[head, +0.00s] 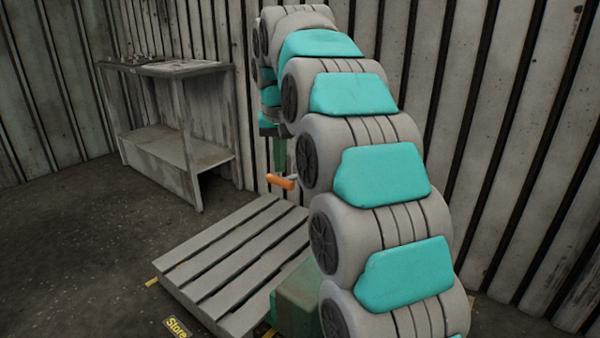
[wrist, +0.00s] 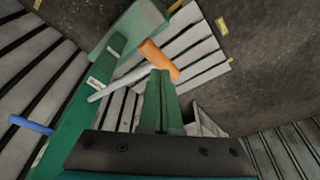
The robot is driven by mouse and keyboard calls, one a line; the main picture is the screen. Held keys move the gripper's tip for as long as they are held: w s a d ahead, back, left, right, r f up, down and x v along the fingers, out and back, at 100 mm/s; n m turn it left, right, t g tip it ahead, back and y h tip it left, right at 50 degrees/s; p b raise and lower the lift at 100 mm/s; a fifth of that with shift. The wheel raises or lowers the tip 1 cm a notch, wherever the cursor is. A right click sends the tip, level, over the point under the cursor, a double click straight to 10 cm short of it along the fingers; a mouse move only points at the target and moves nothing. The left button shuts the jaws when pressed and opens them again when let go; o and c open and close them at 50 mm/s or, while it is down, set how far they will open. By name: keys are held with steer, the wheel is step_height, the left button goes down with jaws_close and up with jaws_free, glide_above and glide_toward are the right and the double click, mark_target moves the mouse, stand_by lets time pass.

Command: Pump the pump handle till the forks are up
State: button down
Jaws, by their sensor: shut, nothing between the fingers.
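The pump handle is a grey rod with an orange grip (wrist: 158,58). In the wrist view it crosses a green mast (wrist: 82,115); in the head view the orange grip (head: 282,181) pokes out left of my arm. My gripper (wrist: 160,74) has its green fingers shut and empty. Their tips appear right at the lower edge of the orange grip; I cannot tell whether they touch it. A slatted pallet (head: 232,262) lies low beside the green body (head: 298,298). The forks cannot be made out, so their height is unclear. My arm hides much of the mast in the head view.
A blue handle (wrist: 31,124) sticks out left of the mast in the wrist view. A worn workbench (head: 170,120) stands at the back left against corrugated walls. A yellow "Store" label (head: 177,327) is on the floor. The floor at the left is clear.

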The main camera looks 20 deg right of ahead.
stand_by(0.4)
step_height(320, 180, down, 12)
steer(key=b, duration=0.5)
step_height(320, 180, up, 12)
steer(key=p, duration=0.6)
steer(key=shift+r, duration=0.25)
steer(key=shift+f, duration=0.15)
